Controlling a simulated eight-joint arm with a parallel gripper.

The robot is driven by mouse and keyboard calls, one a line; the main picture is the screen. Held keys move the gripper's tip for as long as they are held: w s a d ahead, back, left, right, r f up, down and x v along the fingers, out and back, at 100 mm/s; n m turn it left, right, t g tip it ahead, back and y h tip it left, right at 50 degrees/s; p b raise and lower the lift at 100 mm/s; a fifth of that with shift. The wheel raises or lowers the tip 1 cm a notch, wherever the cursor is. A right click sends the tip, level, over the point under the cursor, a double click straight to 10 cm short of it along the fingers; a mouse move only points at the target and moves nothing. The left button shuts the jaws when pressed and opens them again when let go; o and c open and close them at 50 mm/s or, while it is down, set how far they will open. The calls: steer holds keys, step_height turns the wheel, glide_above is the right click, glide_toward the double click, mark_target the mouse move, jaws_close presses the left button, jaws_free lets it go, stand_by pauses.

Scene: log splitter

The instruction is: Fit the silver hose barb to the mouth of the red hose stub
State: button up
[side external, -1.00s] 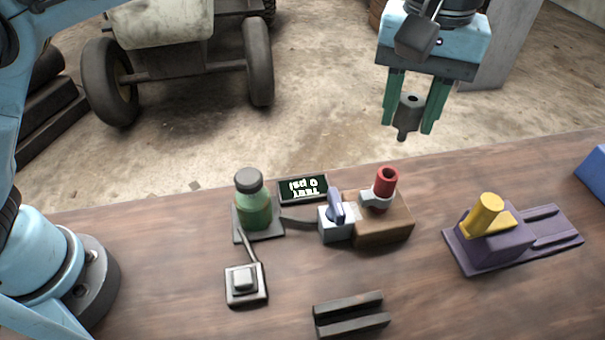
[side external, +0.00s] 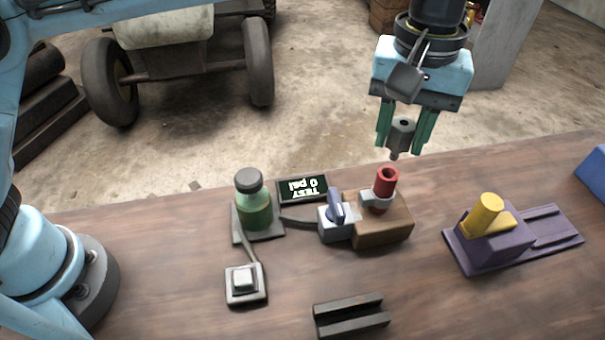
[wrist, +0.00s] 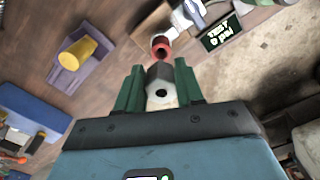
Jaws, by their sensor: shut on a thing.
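The silver hose barb (side external: 402,133) is held between the green fingers of my gripper (side external: 404,136), with its narrow tip pointing down. It also shows in the wrist view (wrist: 160,85), with a dark hole in its end facing the camera. The red hose stub (side external: 386,182) stands upright in a grey clamp on a wooden block (side external: 385,232), its open mouth facing up. The barb's tip is above the stub's mouth and slightly to its right in the side view, apart from it. In the wrist view the stub (wrist: 161,46) shows just beyond the barb.
A valve with a blue lever (side external: 336,210) sits left of the block. A green bottle (side external: 253,203), a "TEST 0 psi" display (side external: 303,188) and a square button (side external: 244,283) stand further left. A dark slotted rail (side external: 351,316) lies in front. A purple slide with a yellow cylinder (side external: 486,214) is right.

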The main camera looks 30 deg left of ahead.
mark_target(397, 150)
steer(key=shift+f, duration=0.75)
steer(key=shift+f, duration=0.35)
steer(key=shift+f, duration=0.3)
steer(key=shift+f, duration=1.05)
steer(key=shift+f, duration=0.3)
steer(key=o, duration=1.1)
steer(key=shift+o, duration=0.2)
